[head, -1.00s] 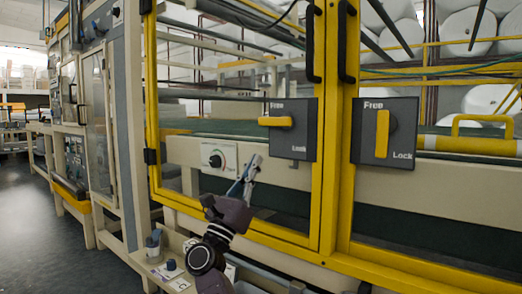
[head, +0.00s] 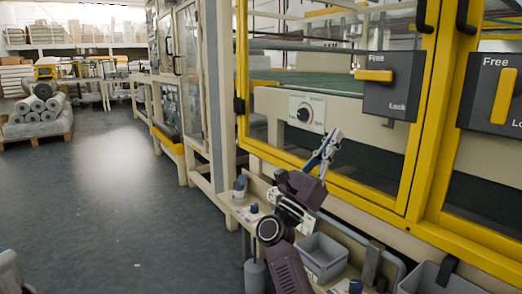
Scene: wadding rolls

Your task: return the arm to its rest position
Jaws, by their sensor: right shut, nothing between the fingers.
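My right gripper (head: 329,146) is raised in front of the yellow-framed machine door, with its fingers pointing up. Its fingers are shut with nothing between them. It is just right of and below the white dial panel (head: 306,113) in the picture; whether it touches anything there I cannot tell, but it holds nothing. My right arm comes up from the bottom of the view. My left gripper does not show.
Two Free/Lock switches stand to the right, one with its yellow handle level (head: 374,76), one upright (head: 503,96). A grey bin (head: 322,257) sits on the ledge below. Wadding rolls lie on a pallet (head: 37,135) at the far left. The floor (head: 110,200) between is clear.

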